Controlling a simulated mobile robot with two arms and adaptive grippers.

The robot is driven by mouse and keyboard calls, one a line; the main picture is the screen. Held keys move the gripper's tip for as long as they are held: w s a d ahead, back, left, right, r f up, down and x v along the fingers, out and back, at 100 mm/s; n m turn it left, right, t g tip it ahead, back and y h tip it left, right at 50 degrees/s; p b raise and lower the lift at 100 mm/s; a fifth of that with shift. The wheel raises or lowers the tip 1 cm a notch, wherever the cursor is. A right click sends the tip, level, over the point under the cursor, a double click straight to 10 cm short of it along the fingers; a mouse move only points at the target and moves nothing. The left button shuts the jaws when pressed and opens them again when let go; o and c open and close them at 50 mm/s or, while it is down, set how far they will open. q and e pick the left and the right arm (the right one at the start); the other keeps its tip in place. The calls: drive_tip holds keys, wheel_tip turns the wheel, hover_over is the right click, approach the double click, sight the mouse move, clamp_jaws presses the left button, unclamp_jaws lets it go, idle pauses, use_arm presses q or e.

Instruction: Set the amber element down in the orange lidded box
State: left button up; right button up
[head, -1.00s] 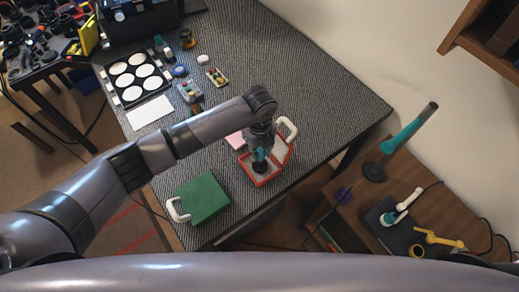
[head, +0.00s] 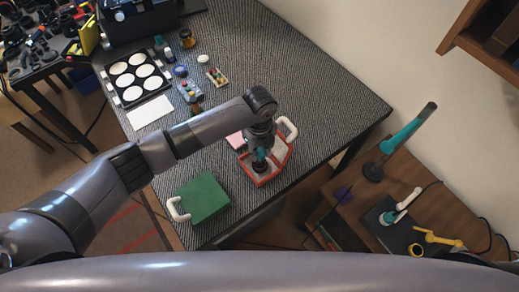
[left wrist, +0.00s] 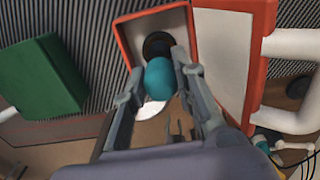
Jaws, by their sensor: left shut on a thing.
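The orange lidded box (head: 263,184) stands open near the table's right edge. In the left wrist view its orange rim (left wrist: 123,44) and pale inside show, with a white handle (left wrist: 292,82) on the right part. My left gripper (head: 260,150) is over the box, shut on a teal knob (left wrist: 160,77). A black round piece (left wrist: 158,45) shows beyond the knob, within the box's outline; I cannot tell if it touches the floor. No amber element can be made out at the gripper; it may be hidden under the black piece. My right gripper is not in view.
A green case (head: 204,199) with a white handle lies left of the box. A pink piece (head: 236,141) lies by the box. Farther back are a tray of white discs (head: 134,77), a white sheet (head: 150,113) and a small amber-coloured jar (head: 187,38). The table's far right is clear.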

use_arm(q)
drive_tip(key=shift+s, duration=0.1)
drive_tip(key=shift+r+p, duration=0.75)
drive_tip(key=shift+p, duration=0.1)
drive_tip(key=shift+r+p, duration=4.05)
drive_tip(key=shift+r, duration=0.2)
